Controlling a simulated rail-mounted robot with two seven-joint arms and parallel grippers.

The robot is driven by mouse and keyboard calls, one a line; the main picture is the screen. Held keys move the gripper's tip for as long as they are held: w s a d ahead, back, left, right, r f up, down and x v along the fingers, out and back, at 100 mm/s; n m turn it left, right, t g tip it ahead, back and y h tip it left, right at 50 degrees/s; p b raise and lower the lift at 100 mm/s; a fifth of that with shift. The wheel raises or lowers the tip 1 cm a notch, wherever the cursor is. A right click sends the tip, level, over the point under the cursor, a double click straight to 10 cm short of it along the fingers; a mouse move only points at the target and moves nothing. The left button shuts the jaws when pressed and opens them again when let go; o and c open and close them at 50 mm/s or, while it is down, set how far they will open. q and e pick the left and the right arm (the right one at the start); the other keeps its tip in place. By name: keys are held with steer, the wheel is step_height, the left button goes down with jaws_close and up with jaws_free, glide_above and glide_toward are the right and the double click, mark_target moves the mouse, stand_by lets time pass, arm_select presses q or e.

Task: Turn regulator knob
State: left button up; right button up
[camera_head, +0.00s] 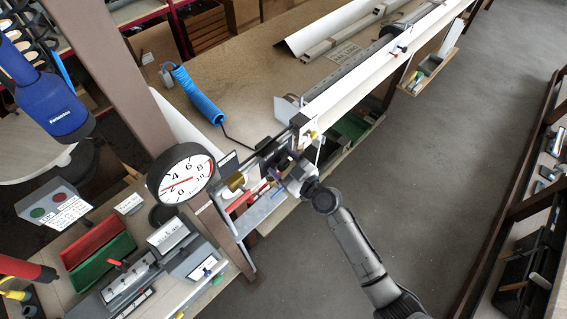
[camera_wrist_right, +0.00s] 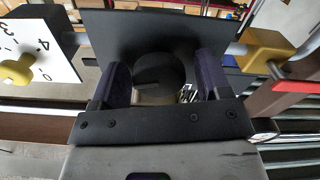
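In the right wrist view, a dark round knob (camera_wrist_right: 160,74), seen end-on, sits in front of a black plate (camera_wrist_right: 110,40). My right gripper (camera_wrist_right: 161,80) is open, with one purple finger on each side of the knob. A gap shows between each finger and the knob. In the head view my right gripper (camera_head: 278,162) is at the end of the bench, right of the large round gauge (camera_head: 183,176); there it hides the knob. The gauge's red needle points left, near the 2. My left gripper is not in view.
A brass block (camera_wrist_right: 265,50) is close to the right finger, and a white dial with a yellow knob (camera_wrist_right: 18,70) is to the left. A blue coiled hose (camera_head: 198,95) lies on the bench. Grey floor (camera_head: 430,190) right of the bench is clear.

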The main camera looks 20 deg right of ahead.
steer(key=c, duration=0.8)
